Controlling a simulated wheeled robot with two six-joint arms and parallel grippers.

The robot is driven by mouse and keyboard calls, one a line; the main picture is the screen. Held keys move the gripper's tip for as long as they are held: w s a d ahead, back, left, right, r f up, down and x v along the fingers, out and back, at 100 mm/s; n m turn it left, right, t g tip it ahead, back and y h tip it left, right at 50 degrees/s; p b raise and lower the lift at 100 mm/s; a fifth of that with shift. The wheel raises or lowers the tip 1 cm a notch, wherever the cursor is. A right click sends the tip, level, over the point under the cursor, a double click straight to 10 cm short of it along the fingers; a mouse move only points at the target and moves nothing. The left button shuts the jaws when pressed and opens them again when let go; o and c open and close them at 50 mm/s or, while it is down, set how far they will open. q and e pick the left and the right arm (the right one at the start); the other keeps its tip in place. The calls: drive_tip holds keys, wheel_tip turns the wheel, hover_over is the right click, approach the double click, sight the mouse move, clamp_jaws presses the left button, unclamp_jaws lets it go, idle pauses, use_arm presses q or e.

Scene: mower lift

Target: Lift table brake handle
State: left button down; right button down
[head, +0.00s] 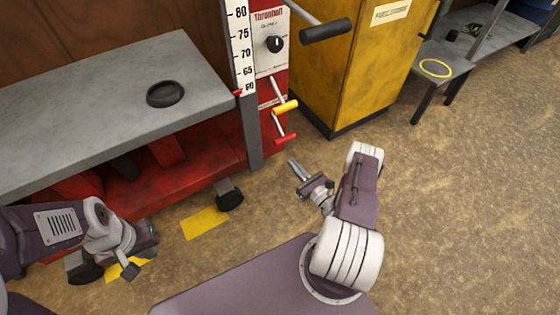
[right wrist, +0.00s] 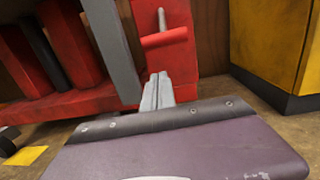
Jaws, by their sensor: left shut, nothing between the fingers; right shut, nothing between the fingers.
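The lift table has a grey top (head: 110,100) and a red base (head: 190,158). A red panel at its right end carries a yellow-gripped lever (head: 286,107) and, below it, a red-gripped lever (head: 285,139). No label shows which one is the brake handle. The red-gripped lever also shows in the right wrist view (right wrist: 163,38), just beyond and above my right fingertips. My right gripper (head: 293,164) is shut and empty, below the red lever and apart from it. My left gripper (head: 131,270) is shut and empty, low by the table's front wheels.
A black-gripped bar (head: 326,30) juts out above the levers. A height scale (head: 242,50) and a black knob (head: 274,44) stand beside it. A yellow cabinet (head: 350,60) is close on the right. The floor at right is open.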

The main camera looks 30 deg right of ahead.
use_arm(q)
drive_tip(key=shift+s+a+f, duration=0.1)
drive_tip(key=shift+f, duration=0.4)
use_arm(e)
drive_tip(key=shift+s+d+f+m+h, duration=0.2)
drive_tip(key=shift+d+f+h, duration=0.15)
drive_tip(key=shift+f, duration=0.15)
drive_tip(key=shift+s+d+f+m+h, duration=0.1)
drive_tip(key=shift+d+f+m+h, duration=0.1)
drive_tip(key=shift+d+f+h, duration=0.2)
drive_tip(key=shift+a, duration=0.1)
